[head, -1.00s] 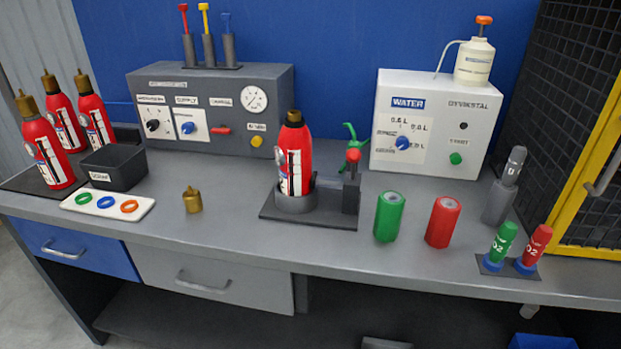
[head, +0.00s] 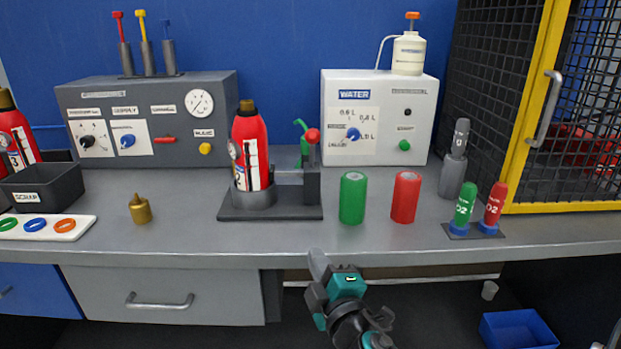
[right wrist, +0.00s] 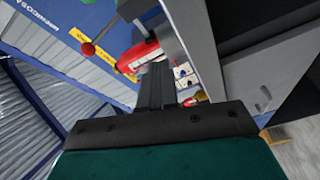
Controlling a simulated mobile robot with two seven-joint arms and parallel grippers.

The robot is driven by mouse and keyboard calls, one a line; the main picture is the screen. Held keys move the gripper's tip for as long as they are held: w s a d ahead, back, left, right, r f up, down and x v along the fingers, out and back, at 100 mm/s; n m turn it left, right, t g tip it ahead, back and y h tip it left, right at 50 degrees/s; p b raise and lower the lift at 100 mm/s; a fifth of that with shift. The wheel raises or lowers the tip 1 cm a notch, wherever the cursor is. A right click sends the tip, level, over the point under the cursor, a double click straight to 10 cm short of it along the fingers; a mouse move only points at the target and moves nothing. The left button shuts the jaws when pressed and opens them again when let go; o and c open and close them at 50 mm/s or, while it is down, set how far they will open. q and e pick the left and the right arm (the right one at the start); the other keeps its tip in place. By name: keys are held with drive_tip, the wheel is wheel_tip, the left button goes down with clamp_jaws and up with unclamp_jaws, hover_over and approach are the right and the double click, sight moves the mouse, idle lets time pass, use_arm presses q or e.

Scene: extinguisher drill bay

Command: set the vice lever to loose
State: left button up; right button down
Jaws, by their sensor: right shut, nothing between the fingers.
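The vice (head: 272,212) is a dark base with a round cup and a block, on the bench's middle. A red extinguisher (head: 250,150) stands upright in its cup. The vice lever (head: 313,135) has a red ball knob and rises at the block on the right; the knob and its rod also show in the right wrist view (right wrist: 88,48). I cannot read any loose or tight marking. My right gripper (head: 317,262) is shut and empty, at the bench's front edge, below and apart from the lever. My left gripper is not in view.
A green cylinder (head: 352,198) and a red cylinder (head: 406,197) stand right of the vice. A brass nozzle (head: 140,209) stands left of it. The grey panel (head: 150,120) and white water box (head: 378,110) are behind. The bench front near the vice is clear.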

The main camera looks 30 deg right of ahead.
sight(314, 142)
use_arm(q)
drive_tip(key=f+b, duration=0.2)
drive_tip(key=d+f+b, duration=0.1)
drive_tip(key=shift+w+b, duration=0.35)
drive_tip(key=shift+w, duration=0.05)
use_arm(e)
wheel_tip(314, 142, up, 9)
drive_tip(key=d+n+t+h, duration=0.3)
drive_tip(key=h, duration=0.1)
drive_tip(key=shift+f+t, duration=0.2)
drive_tip(key=shift+t, duration=0.1)
drive_tip(key=shift+w, duration=0.1)
drive_tip(key=p+x, duration=0.4)
drive_tip(key=x, duration=0.8)
drive_tip(key=shift+w+d+r, duration=0.1)
drive_tip(key=shift+w+r, duration=0.15)
drive_tip(key=shift+w, duration=0.1)
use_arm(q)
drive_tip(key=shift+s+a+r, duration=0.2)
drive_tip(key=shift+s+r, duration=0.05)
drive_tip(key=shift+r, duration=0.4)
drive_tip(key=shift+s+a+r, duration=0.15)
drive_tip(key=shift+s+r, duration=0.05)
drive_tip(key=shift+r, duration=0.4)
use_arm(e)
drive_tip(key=shift+w+d+r, duration=0.15)
drive_tip(key=shift+w+d, duration=0.05)
drive_tip(key=shift+w, duration=0.25)
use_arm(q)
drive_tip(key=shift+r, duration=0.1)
